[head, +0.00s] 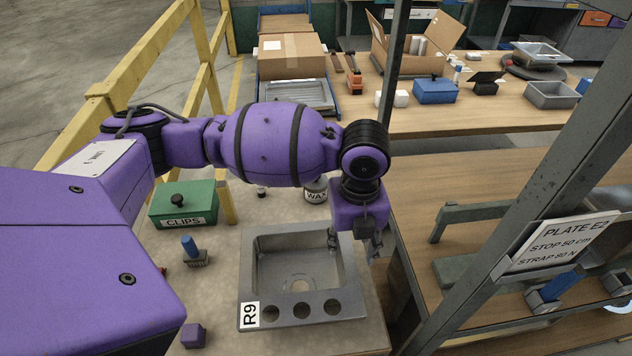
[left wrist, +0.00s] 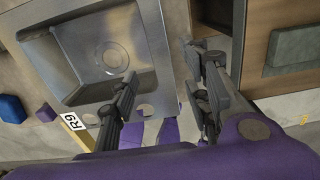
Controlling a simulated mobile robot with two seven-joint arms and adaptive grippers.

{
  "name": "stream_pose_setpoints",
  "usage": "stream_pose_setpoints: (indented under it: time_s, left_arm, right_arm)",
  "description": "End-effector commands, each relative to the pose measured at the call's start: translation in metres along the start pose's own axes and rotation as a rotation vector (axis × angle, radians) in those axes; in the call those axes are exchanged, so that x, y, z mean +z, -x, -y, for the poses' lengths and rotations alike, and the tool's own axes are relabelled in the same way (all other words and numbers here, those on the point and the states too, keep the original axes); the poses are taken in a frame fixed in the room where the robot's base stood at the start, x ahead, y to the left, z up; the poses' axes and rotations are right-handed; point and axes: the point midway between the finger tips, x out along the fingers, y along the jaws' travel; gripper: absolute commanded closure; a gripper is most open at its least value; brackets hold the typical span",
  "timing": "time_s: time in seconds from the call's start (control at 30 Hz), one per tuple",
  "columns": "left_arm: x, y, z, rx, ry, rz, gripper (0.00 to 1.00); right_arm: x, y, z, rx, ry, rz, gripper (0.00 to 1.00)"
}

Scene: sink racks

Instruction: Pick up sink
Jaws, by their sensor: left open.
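The sink (head: 275,313) is a grey metal basin marked R9, with three round holes along its near edge. It lies on the light bench top. It fills much of the left wrist view (left wrist: 155,40), where its drain shows. My left gripper (head: 353,246) points down at the sink's right rim. Its jaws (left wrist: 165,65) are open, one finger over the basin side and the other beyond the right edge. No contact with the rim can be made out. My right gripper is not in view.
A green CLIPS box (head: 183,205), a blue-handled stamp (head: 191,250) and a purple block (head: 193,335) stand left of the sink. A WAX jar (head: 316,190) is behind it. A grey post (head: 500,240) with a sign rises at right. A yellow rail (head: 130,78) runs at left.

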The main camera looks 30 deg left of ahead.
Motion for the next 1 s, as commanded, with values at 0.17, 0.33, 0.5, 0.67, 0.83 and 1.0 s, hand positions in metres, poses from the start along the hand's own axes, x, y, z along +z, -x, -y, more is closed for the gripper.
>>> stream_pose_setpoints:
  time_s: [0.17,0.33,0.5,0.67,0.83,1.0]
  left_arm:
    - [-0.002,-0.022,-0.002,0.005,0.001,-0.007,0.56]
    - [-0.001,-0.035,0.000,0.004,0.002,-0.006,0.56]
    - [0.001,-0.060,0.003,0.005,0.002,-0.006,0.56]
    - [0.001,-0.077,0.002,0.003,0.001,-0.002,0.56]
    - [0.002,-0.077,0.003,0.002,0.001,0.000,0.56]
    - [0.002,-0.077,0.003,0.002,0.001,0.000,0.76]
  right_arm:
    - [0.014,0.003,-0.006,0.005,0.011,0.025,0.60]
    - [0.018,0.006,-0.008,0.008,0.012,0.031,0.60]
    - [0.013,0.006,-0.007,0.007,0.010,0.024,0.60]
    - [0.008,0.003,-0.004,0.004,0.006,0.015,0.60]
    - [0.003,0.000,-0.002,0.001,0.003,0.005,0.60]
    - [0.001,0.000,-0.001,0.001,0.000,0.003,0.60]
